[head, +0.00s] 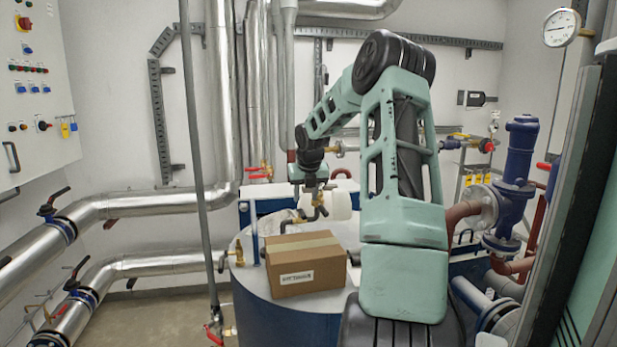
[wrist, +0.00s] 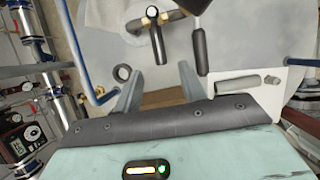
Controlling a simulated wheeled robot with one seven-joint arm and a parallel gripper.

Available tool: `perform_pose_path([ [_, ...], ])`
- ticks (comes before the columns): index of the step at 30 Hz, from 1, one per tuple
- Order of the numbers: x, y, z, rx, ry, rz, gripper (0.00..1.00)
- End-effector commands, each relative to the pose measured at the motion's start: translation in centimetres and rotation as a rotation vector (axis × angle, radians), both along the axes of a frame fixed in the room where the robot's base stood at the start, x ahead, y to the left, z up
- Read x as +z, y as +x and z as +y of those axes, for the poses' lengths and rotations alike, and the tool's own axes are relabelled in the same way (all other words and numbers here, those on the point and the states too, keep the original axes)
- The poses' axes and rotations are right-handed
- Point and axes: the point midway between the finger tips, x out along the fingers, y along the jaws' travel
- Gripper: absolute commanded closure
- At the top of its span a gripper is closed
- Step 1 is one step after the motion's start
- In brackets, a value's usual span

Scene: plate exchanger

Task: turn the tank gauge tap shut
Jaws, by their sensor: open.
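A small brass tap with a dark lever (wrist: 156,40) shows in the wrist view just beyond my fingertips, with a round white end on top. I take it for the tank gauge tap, though no label shows. In the head view, brass fittings with dark handles (head: 318,200) stand above the tank top, close below my wrist. My gripper (wrist: 160,84) is open, its two grey fingers apart with no tap part between them. The tap lies ahead of the fingers, apart from them. In the head view my gripper (head: 309,180) is small and partly merges with the fittings.
A cardboard box (head: 304,270) sits on the round tank's pale top (head: 258,283), below my arm. Another brass tap (head: 239,252) stands left of the box. A vertical grey pipe (head: 199,150) rises at left. Blue pump piping (head: 512,190) stands at right.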

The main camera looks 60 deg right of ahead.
Motion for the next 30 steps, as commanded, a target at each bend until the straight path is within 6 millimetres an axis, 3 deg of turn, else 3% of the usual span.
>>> perform_pose_path([
  [9,6.5,-1.9,1.9,-0.002,-0.006,-0.002,0.59],
  [15,9.0,-2.6,2.7,-0.001,-0.003,-0.001,0.59],
  [30,9.8,-2.8,2.9,0.001,-0.001,0.0,0.59],
])
